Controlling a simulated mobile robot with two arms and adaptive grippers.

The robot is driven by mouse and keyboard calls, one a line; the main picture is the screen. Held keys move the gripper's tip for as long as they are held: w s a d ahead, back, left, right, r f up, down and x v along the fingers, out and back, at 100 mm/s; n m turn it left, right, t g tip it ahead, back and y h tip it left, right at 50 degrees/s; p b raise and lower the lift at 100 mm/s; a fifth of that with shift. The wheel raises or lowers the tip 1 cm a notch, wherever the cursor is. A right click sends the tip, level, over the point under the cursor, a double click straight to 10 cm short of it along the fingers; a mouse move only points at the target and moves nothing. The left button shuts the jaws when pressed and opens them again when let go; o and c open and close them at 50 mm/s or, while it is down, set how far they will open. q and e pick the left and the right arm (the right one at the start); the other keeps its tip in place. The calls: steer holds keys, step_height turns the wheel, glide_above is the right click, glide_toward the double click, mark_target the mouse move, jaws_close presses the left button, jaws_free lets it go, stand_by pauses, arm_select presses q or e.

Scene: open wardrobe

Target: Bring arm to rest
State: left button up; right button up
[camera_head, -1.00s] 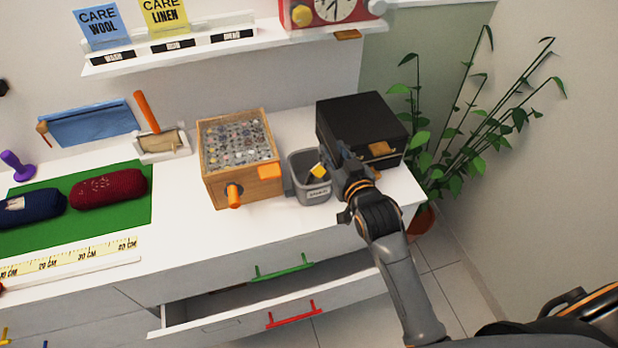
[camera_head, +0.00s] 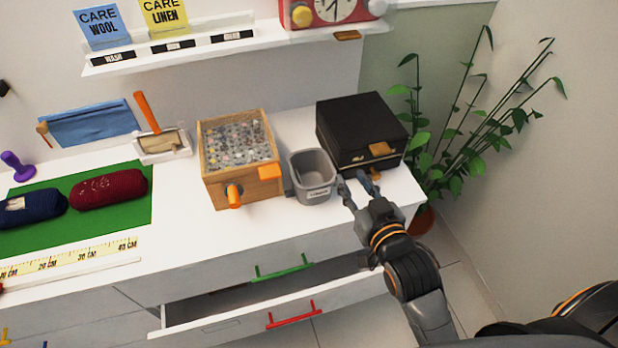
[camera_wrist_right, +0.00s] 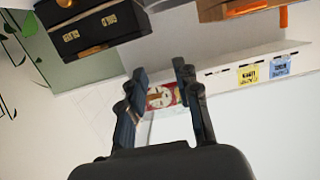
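My right gripper (camera_head: 356,182) is open and empty in the head view, just right of the grey bin and in front of the black box. In the right wrist view my right gripper (camera_wrist_right: 160,75) shows its two fingers apart with nothing between them. The grey bin (camera_head: 312,190) stands upright on the white counter, and its inside looks empty from here. My left gripper does not show in either current view.
The black box (camera_head: 352,128) with a tan clasp stands at the counter's right end. A wooden box (camera_head: 262,178) with an orange knob stands left of the bin. The lower drawer (camera_head: 225,322) is pulled open. A plant (camera_head: 455,165) stands at the right.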

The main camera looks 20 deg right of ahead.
steer(key=shift+s, duration=0.3)
steer(key=s+f+n+g, duration=0.2)
steer(key=s+f+g, duration=1.1)
steer(key=s, duration=0.5)
step_height(320, 180, down, 29)
steer(key=s, duration=0.3)
steer(key=s+d+f+g, duration=0.1)
steer(key=s+d+f, duration=0.2)
steer(key=s+f, duration=1.1)
steer(key=shift+s+f+g+h, duration=0.15)
steer(key=shift+s+g+h, duration=0.2)
steer(key=shift+s, duration=0.45)
